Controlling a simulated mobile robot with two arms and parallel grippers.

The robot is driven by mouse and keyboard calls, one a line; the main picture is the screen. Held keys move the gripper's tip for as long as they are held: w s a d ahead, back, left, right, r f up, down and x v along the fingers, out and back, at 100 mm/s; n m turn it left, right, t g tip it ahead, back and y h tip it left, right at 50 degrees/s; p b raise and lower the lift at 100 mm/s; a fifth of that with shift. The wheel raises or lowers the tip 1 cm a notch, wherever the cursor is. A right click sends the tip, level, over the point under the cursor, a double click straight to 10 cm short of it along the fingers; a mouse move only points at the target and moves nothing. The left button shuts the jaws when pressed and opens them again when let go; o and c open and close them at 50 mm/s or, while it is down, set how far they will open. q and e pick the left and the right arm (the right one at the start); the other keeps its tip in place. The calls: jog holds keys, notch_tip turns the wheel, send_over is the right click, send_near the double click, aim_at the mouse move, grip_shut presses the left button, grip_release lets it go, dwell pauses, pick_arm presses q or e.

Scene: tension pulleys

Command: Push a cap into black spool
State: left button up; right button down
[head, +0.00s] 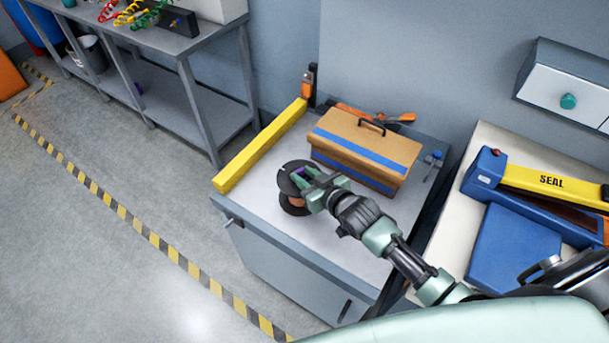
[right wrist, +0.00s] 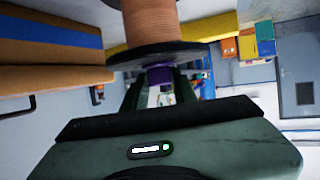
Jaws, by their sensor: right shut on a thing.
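The black spool (head: 294,205), wound with copper-coloured wire, stands upright on the cabinet top near its front edge. It also shows in the right wrist view, where its black flange (right wrist: 125,58) and wire (right wrist: 150,22) are at the top. My right gripper (head: 304,178) is at the spool's upper flange. It is shut on a purple cap (right wrist: 158,74), which is against the middle of the flange. The cap also shows as a small purple spot in the head view (head: 300,171). How deep the cap sits is hidden. My left gripper is not in view.
A tan toolbox (head: 362,150) with blue stripes stands behind the spool. A long yellow bar (head: 262,146) lies along the cabinet's left edge. To the right is a table with a blue and yellow sealer (head: 535,180). Bare cabinet top (head: 310,240) lies in front.

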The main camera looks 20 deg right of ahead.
jog(key=shift+s+f, duration=0.25)
jog(key=shift+f, duration=0.3)
jog(key=c, duration=1)
grip_release()
jog(key=shift+c, duration=0.2)
jog(key=shift+r, duration=0.1)
jog(key=v, duration=0.7)
jog(key=shift+s+r, duration=0.25)
jog(key=shift+r, duration=0.05)
